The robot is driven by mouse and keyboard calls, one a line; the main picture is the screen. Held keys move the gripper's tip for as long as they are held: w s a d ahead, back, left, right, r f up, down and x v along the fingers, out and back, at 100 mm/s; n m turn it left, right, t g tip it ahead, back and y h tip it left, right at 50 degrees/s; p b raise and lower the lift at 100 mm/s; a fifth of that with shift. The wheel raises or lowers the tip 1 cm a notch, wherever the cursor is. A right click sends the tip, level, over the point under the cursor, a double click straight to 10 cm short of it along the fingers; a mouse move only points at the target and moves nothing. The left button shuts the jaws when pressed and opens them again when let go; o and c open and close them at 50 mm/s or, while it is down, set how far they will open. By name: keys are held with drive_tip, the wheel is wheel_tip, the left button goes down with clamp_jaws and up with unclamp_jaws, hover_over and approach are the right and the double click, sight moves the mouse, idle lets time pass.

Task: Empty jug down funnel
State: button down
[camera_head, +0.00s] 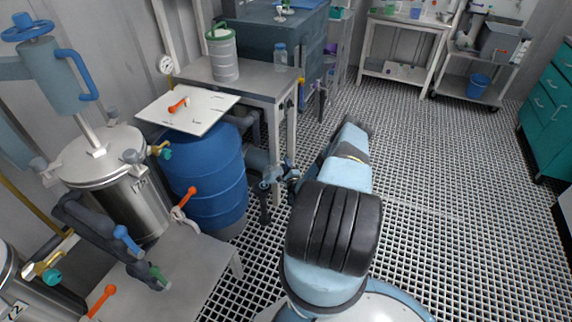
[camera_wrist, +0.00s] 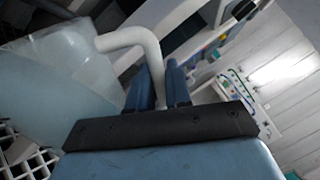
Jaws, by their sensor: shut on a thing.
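In the wrist view a translucent jug (camera_wrist: 60,75) with pale bluish contents fills the left side. Its white curved handle (camera_wrist: 133,36) runs down between the two blue fingers of my gripper (camera_wrist: 165,82), which is shut on it. The jug's body lies left of the fingers and looks slanted in this view; its true tilt I cannot tell. In the head view my own arm covers the gripper region, and I cannot make out the jug there. I cannot pick out a funnel with certainty in either view.
A metal table (camera_head: 250,85) holds a striped canister (camera_head: 222,58) and a bottle (camera_head: 280,57). Steel vessels (camera_head: 140,200) stand left. The grated floor (camera_head: 440,190) at right is clear.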

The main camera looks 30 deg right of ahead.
drive_tip(key=shift+a, duration=0.1)
drive_tip(key=shift+w+a+r+n+y, duration=0.2)
drive_tip(key=shift+a+r+n+y, duration=0.2)
drive_tip(key=shift+a+r+n, duration=0.5)
drive_tip(key=shift+d+f+n, duration=0.2)
drive_tip(key=shift+f+n, duration=0.05)
drive_tip(key=shift+n, duration=0.05)
drive_tip(key=shift+a, duration=0.15)
drive_tip(key=shift+w+a+r+n, duration=0.1)
drive_tip(key=shift+a+r+n, duration=0.2)
drive_tip(key=shift+a, duration=0.2)
drive_tip(key=shift+w+a+r+n, duration=0.1)
drive_tip(key=shift+a+r+n, duration=0.15)
drive_tip(key=shift+a+n, duration=0.25)
drive_tip(key=shift+w+a+r+n, duration=0.1)
drive_tip(key=shift+a+r+n, duration=0.2)
drive_tip(key=shift+a, duration=0.25)
drive_tip(key=shift+a+t+y, duration=0.1)
drive_tip(key=shift+t+y, duration=0.2)
drive_tip(key=shift+w+a+r+n, duration=0.15)
drive_tip(key=shift+a+r+n, duration=0.15)
drive_tip(key=shift+a+n, duration=0.3)
drive_tip(key=shift+w+a+r+n, duration=0.1)
drive_tip(key=shift+a+r+n, duration=0.15)
drive_tip(key=shift+a+n, duration=0.3)
drive_tip(key=shift+d, duration=0.1)
